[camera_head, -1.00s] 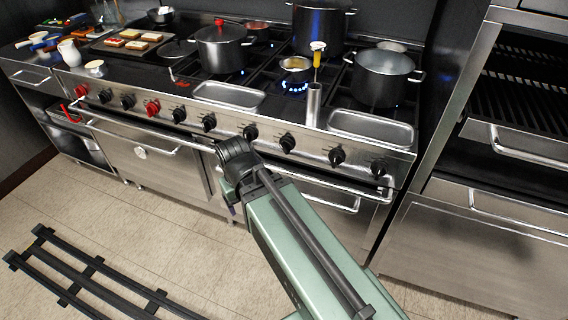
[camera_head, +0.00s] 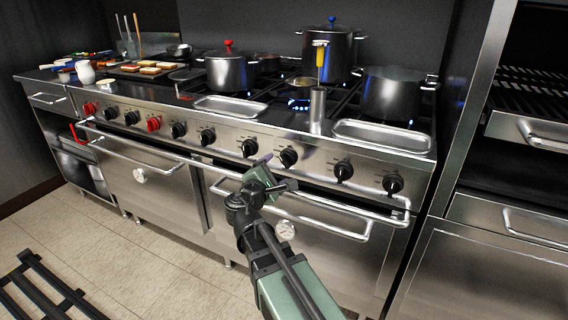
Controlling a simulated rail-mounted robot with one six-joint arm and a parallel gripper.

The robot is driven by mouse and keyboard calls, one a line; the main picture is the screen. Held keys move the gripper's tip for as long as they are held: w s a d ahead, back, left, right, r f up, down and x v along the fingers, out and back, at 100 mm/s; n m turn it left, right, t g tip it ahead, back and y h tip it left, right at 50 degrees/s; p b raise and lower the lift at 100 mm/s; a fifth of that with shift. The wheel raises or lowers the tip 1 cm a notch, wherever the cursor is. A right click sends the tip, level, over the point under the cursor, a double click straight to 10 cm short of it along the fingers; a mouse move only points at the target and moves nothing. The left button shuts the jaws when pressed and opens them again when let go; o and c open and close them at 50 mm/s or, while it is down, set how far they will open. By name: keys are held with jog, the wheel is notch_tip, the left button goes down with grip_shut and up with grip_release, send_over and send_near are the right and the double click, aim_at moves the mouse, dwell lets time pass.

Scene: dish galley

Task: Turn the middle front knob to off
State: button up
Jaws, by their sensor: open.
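A row of knobs runs along the range's steel front panel. Two black knobs stand near its middle right, one left (camera_head: 249,147) and one right (camera_head: 288,157); I cannot tell for certain which is the middle front knob. Blue flames (camera_head: 299,105) burn at the front middle burner above them. My gripper (camera_head: 279,173) is open and empty, just in front of and below these two knobs, by the oven handle. It appears apart from both. The exact gap is hard to judge.
A steel cylinder (camera_head: 317,110) stands between two shallow trays, left (camera_head: 230,108) and right (camera_head: 382,136). A red-knobbed pot (camera_head: 228,72), a blue-knobbed pot (camera_head: 328,55) and an open pot (camera_head: 390,95) sit on the range. An oven handle bar (camera_head: 335,208) runs below the knobs.

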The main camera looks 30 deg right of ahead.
aim_at(283, 162)
jog(key=x, duration=0.6)
jog(key=shift+s, duration=0.1)
jog(key=shift+c, duration=0.2)
jog(key=c, duration=0.9)
jog(key=shift+o, duration=0.2)
jog(key=shift+m, duration=3.4)
